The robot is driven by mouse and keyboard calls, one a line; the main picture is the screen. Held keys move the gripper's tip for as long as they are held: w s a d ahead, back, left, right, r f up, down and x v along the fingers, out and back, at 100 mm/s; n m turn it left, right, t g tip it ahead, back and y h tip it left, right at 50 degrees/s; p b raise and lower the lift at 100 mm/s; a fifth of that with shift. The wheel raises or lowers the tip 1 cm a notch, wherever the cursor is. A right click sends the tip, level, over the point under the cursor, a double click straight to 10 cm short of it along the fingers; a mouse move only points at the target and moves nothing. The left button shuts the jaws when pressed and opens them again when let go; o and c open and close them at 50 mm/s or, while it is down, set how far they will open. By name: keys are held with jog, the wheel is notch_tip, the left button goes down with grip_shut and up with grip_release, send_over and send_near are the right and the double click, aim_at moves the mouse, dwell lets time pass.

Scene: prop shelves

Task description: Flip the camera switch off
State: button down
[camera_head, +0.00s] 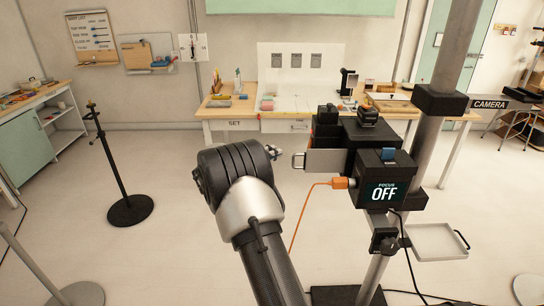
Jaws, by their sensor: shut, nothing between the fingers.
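The camera rig is a black boxy camera (370,133) on a grey stand right of centre. A small black box with a lever or knob (384,240) is mounted lower on the stand. My gripper (273,152) is mostly hidden behind my dark ribbed wrist. Only small tips show, left of the camera's silver side plate and apart from the blue tab. It looks shut and empty.
An orange cable (312,196) plugs into the front box's left side. A grey tray (437,242) sticks out right of the stand. A thick grey post (442,88) with a "CAMERA" sign (489,104) rises behind.

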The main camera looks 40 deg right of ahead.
jog(key=s+d+f+b, duration=0.1)
jog(key=s+d+b, duration=0.1)
jog(key=d, duration=0.7)
jog(key=shift+d+f+b, duration=0.15)
jog(key=shift+b, duration=0.5)
jog(key=s+a+p, duration=0.1)
jog(key=a+p, duration=0.1)
jog(key=a, duration=0.9)
jog(key=shift+s+a+n+h, duration=0.15)
jog(key=shift+s+n+h, duration=0.1)
jog(key=shift+n+h, duration=0.15)
